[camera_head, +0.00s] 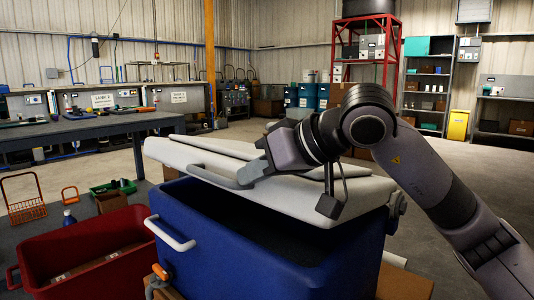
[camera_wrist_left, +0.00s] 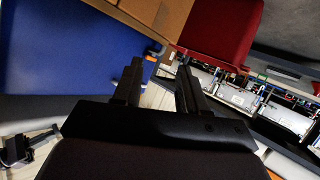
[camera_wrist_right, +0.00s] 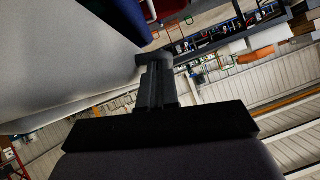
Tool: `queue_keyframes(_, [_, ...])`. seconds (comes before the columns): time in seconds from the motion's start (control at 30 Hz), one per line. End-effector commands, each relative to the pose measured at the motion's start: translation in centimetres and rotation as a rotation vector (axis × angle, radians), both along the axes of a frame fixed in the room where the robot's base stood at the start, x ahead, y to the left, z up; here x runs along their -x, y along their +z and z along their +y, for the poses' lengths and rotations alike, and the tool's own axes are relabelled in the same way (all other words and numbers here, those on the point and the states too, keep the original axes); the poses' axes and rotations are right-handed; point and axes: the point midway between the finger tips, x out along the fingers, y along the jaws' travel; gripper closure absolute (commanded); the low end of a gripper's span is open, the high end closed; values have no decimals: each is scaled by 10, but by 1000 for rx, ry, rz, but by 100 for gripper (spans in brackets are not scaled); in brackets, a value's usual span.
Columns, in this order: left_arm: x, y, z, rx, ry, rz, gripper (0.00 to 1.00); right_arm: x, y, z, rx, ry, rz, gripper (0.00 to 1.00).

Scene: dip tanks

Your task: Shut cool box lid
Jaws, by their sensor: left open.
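The blue cool box (camera_head: 270,240) stands in front of me in the head view, its dark inside showing. Its pale grey lid (camera_head: 330,196) is partly open, tilted above the box with a gap below its front edge. My right gripper (camera_head: 248,174) is at the grey bar handle (camera_head: 215,180) on the lid's front edge. In the right wrist view its fingers (camera_wrist_right: 157,70) are close together on the handle (camera_wrist_right: 153,57), beside the lid (camera_wrist_right: 60,60). My left gripper (camera_wrist_left: 159,67) is open and empty beside the blue box (camera_wrist_left: 70,50); it is outside the head view.
A red bin (camera_head: 85,255) stands left of the box. A white handle (camera_head: 170,233) and an orange-tipped fitting (camera_head: 160,272) stick out from the box's left side. A workbench (camera_head: 90,128) is at the back left. Open floor lies behind.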

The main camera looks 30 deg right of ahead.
Motion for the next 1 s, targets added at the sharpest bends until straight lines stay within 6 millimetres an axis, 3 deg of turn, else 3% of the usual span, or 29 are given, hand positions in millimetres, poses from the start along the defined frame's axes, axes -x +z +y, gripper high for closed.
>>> queue_keyframes(0.03, [-2, -8, -5, 29, -9, -1, 58, 2, -19, 6, 29, 3, -9, 100])
queue_keyframes(0.23, [-5, -12, -22, 140, -47, 0, 58, 6, -61, 18, 134, 4, -49, 100])
queue_keyframes(0.4, [-2, -13, -9, 67, -26, -77, 58, 8, -85, 23, 196, 2, -70, 100])
queue_keyframes(0.6, [-1, -11, -2, 26, -15, -125, 58, 8, -99, 25, 235, 1, -83, 100])
queue_keyframes(1.0, [-1, -9, 1, 13, -11, -142, 58, 9, -106, 26, 250, 2, -76, 100])
